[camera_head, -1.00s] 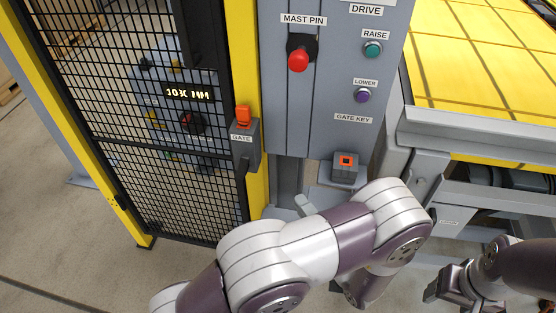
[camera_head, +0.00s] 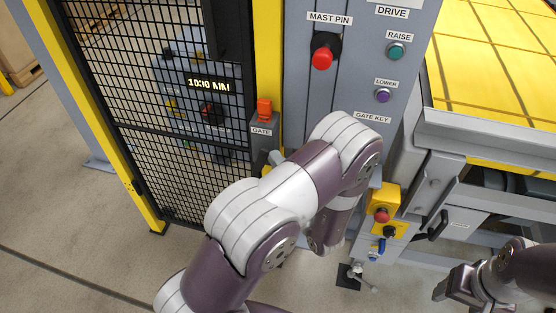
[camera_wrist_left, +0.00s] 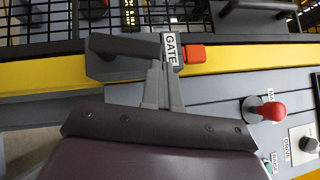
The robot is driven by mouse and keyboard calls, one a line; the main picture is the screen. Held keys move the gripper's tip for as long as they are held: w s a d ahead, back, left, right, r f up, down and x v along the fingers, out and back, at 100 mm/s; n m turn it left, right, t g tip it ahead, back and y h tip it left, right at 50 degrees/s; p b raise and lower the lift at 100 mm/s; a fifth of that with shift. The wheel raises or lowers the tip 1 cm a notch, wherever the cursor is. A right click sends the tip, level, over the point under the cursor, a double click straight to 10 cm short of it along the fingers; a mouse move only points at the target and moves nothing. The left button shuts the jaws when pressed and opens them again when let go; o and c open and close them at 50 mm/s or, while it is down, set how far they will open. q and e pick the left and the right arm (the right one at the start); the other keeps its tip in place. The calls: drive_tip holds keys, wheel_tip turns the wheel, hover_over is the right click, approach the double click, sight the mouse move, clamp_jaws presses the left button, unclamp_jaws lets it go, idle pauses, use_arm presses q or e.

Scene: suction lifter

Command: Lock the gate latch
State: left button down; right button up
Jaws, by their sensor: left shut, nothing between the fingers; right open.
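The gate latch (camera_head: 264,128) is a dark grey box labelled GATE with an orange tab (camera_head: 264,108) on top, on the yellow post beside the mesh gate (camera_head: 150,90). In the left wrist view the latch's dark handle (camera_wrist_left: 122,46) lies left of the GATE label, with the orange tab (camera_wrist_left: 195,53) on the right. My left gripper (camera_wrist_left: 160,75) is shut and empty, its fingertips at the latch beside the handle. I cannot tell whether they touch. In the head view my left arm hides the latch's lower part. My right gripper (camera_head: 445,287) is open at lower right, away from the latch.
The grey panel has a red MAST PIN knob (camera_head: 322,58), a green RAISE button (camera_head: 396,50) and a purple LOWER button (camera_head: 383,95). My left arm hides the area below the GATE KEY label (camera_head: 372,117). A yellow box with a red button (camera_head: 382,214) stands right of my arm.

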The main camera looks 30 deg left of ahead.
use_arm(q)
drive_tip(key=a+n+h+p, duration=0.1)
drive_tip(key=p, duration=0.1)
drive_tip(key=r+n+g+p, duration=0.1)
drive_tip(key=p, duration=0.2)
drive_tip(key=shift+s+a+r+n+h, duration=0.15)
drive_tip(key=shift+a+n+h, duration=0.15)
drive_tip(key=shift+a+h, duration=0.1)
use_arm(e)
wheel_tip(320, 180, up, 6)
drive_tip(key=shift+f, duration=0.25)
